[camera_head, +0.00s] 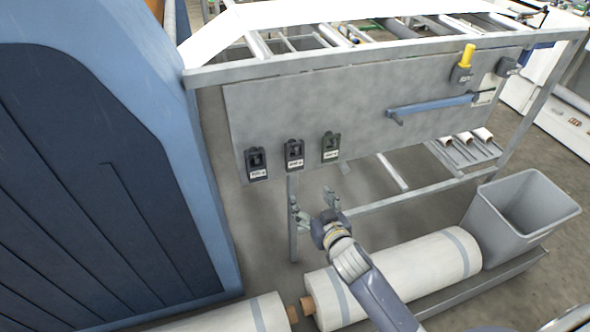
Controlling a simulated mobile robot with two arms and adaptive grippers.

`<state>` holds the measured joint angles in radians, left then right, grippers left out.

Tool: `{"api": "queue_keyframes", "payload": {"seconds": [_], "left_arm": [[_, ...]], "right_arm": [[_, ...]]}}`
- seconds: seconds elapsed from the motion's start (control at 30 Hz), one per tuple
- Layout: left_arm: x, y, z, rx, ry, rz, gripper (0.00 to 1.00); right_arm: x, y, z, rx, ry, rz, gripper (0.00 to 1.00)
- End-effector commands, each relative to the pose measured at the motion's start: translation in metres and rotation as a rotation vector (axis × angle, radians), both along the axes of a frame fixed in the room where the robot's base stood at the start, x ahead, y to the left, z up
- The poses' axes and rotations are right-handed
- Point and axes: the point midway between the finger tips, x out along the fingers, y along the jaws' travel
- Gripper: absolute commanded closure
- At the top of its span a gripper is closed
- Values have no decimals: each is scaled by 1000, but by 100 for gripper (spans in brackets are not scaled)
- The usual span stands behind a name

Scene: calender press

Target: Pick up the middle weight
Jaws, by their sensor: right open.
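Three small dark weights with white labels hang in a row along the lower left of a grey metal panel (300,110). The middle weight (294,154) is between the left weight (256,164) and the right weight (330,147). The labels are too small to read surely. My right gripper (312,203) is open and empty, below the middle weight in the picture and apart from it. Its two fingers point up toward the panel, spread to either side. My left gripper is not in view.
A blue handle (430,106) and a yellow-topped item (465,59) are on the panel's right. Large white rolls (400,275) lie below, beside a grey bin (515,218). A blue machine housing (100,170) fills the left side. A frame leg (293,220) stands near the gripper.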

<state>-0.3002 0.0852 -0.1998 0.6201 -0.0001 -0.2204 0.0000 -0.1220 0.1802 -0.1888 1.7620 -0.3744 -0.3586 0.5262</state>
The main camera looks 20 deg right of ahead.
Motion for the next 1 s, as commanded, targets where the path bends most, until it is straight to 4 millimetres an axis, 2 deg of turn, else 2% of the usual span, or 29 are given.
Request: {"api": "queue_keyframes", "payload": {"seconds": [0.03, 0.1, 0.23, 0.5, 0.77, 1.0], "left_arm": [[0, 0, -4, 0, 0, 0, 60], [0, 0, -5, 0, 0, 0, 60], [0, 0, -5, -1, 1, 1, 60], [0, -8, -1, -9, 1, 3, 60], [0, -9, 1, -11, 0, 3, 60], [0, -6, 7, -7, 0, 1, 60]], "right_arm": [[5, 1, 22, 9, -48, -1, 32], [7, 2, 45, 18, -90, -2, 32], [15, 2, 63, 26, -124, -4, 32], [54, 5, 58, 26, -124, -3, 32], [71, 6, 56, 28, -124, -4, 32], [102, 10, 54, 26, -123, -4, 32]]}}
